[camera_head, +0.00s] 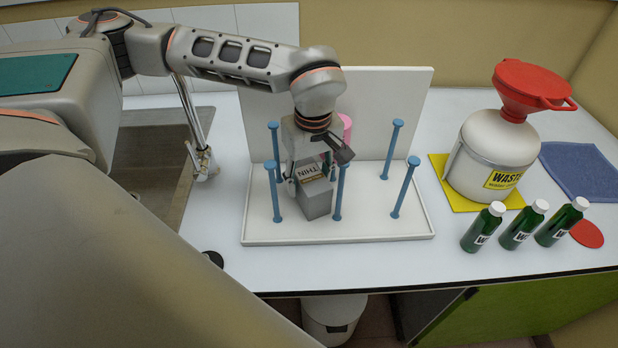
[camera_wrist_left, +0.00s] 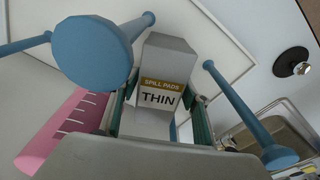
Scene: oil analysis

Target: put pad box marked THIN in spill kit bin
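The THIN pad box (camera_head: 318,205) is a grey block with a brown-and-white label on top, inside the white peg tray (camera_head: 385,228). My left gripper (camera_head: 310,182) points down over it, one finger on each side. In the left wrist view the box (camera_wrist_left: 160,70) lies between the fingers (camera_wrist_left: 163,112), its label reading SPILL PADS THIN. I cannot tell whether the fingers press on it. A white bin (camera_head: 333,312) stands on the floor below the counter's front edge, partly hidden; its marking is unreadable. My right gripper is out of view.
Several blue pegs (camera_head: 403,187) rise around the box, and a pink cylinder (camera_head: 346,128) stands behind it. Right are a waste jug (camera_head: 490,150) with red funnel (camera_head: 530,85) and green bottles (camera_head: 520,228). A sink (camera_head: 150,165) is left.

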